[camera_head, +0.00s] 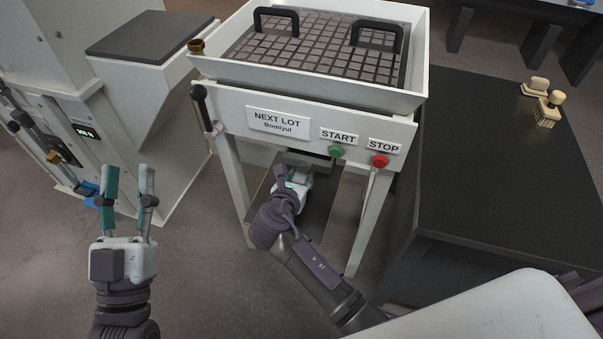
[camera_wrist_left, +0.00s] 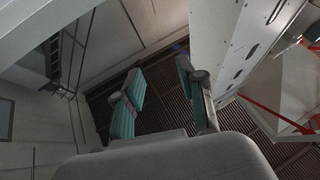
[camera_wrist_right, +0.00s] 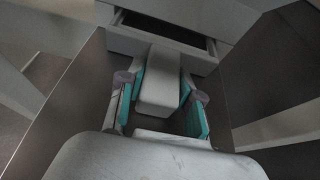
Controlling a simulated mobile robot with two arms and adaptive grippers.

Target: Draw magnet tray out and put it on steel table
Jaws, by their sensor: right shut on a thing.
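The magnet tray (camera_wrist_right: 200,62) shows in the right wrist view as a pale drawer-like front with a dark slot above it, under the white machine. A pale handle (camera_wrist_right: 160,75) sticks out from it towards me. My right gripper (camera_head: 296,178) is below the machine's front panel, shut on this handle, with one teal finger pad on each side. The rest of the tray is hidden inside the machine. A dark flat-topped table (camera_head: 490,170), likely the steel table, stands at right. My left gripper (camera_head: 128,190) is open and empty at the left, pointing up in the picture.
The white machine (camera_head: 310,117) has a green START button (camera_head: 336,151), a red STOP button (camera_head: 379,161) and a black-knobbed lever (camera_head: 201,105). A grid (camera_head: 318,48) with two handles sits on top. Brushes (camera_head: 546,111) lie at the dark table's far side; its near top is clear.

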